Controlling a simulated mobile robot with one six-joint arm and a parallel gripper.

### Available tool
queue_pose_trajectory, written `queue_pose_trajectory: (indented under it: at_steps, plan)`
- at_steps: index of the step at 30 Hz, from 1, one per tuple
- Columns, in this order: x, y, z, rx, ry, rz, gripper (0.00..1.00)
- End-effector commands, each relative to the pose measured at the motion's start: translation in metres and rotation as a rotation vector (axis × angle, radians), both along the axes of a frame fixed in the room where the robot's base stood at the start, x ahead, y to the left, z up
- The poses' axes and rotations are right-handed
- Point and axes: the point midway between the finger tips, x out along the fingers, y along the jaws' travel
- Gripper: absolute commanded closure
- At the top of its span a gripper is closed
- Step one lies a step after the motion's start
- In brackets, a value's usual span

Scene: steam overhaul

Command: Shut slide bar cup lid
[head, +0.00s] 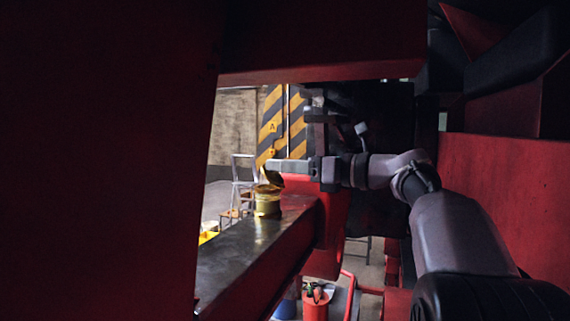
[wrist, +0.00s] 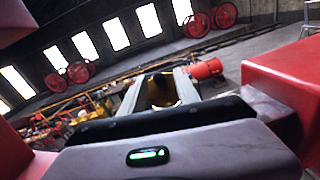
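The brass slide bar cup (head: 267,203) stands upright on the steel slide bar (head: 250,246) in the head view. Its lid (head: 271,178) is raised and tilted above the cup's mouth. My gripper (head: 272,165) reaches in level from the right, its fingertips just above the lid's upper edge; I cannot tell whether they touch it. In the wrist view, the two grey fingers of my gripper (wrist: 162,80) are spread apart. Dark and brass-coloured parts of the lid or cup (wrist: 162,92) show between them. The gripper appears empty.
A large red beam fills the left of the head view and another crosses the top. A red block (head: 300,208) stands close below my gripper, beside the cup. Left of the cup is open air.

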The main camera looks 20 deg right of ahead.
Motion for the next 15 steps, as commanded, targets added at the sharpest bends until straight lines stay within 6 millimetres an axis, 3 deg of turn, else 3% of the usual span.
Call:
queue_pose_trajectory:
  at_steps: [7,13,15]
  plan:
    - [0.0010,0.0006,-0.0003,0.000,0.000,0.000,0.62]
    - [0.0008,0.0004,-0.0003,0.000,0.000,0.000,0.99]
    - [0.0007,0.0005,-0.0003,0.000,0.000,0.000,1.00]
